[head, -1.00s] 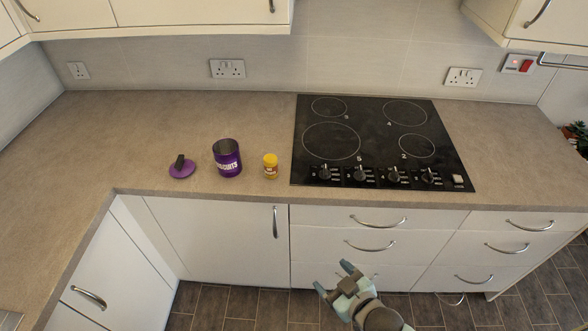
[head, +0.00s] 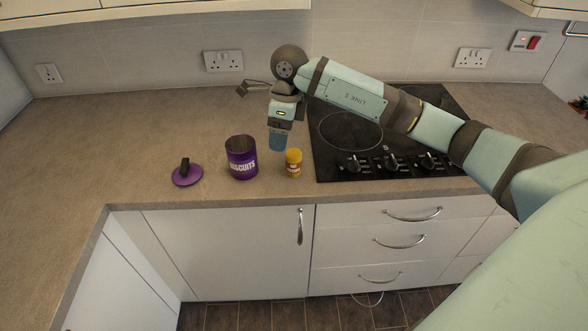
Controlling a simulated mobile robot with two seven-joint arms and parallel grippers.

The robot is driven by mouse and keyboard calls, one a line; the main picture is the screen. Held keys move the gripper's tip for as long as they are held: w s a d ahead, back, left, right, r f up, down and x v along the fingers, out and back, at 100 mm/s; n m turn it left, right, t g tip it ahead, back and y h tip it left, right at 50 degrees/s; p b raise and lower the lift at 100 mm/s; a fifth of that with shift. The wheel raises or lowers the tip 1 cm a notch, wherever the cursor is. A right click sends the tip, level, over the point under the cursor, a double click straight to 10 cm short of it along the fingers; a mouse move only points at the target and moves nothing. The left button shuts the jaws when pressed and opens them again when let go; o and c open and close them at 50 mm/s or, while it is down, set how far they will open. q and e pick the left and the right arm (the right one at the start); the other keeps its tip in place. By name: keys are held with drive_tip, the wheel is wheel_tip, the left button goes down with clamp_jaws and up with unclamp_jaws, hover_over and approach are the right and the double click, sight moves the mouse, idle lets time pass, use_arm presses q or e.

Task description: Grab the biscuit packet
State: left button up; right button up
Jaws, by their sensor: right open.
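I see no separate biscuit packet in the head view. An open purple tin lettered BISCUITS (head: 242,160) stands upright on the counter, and its contents cannot be made out. Its purple lid (head: 186,174) with a dark knob lies to its left. My right gripper (head: 278,142) points down, just right of the tin's rim and behind the small yellow-capped jar (head: 293,163). It is open, though its fingers overlap in this view. It holds nothing that I can see. My left gripper is out of view.
The black hob (head: 350,130) with its knobs lies to the right, partly under my right arm. The counter (head: 110,140) is clear to the left. Wall sockets (head: 223,61) line the back, and drawers with handles are below the front edge.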

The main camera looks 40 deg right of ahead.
sight(294, 153)
drive_tip(key=d+f, duration=0.1)
drive_tip(key=d+f+h, duration=0.1)
drive_tip(key=f, duration=0.1)
drive_tip(key=w+d+f+h, duration=0.1)
drive_tip(key=d+f, duration=0.1)
drive_tip(key=shift+f+p, duration=0.25)
drive_tip(key=shift+p, duration=0.05)
drive_tip(key=shift+f, duration=0.55)
drive_tip(key=shift+d+f+p, duration=0.15)
drive_tip(key=shift+f+p, duration=0.4)
drive_tip(key=shift+f, duration=2.1)
drive_tip(key=c, duration=1)
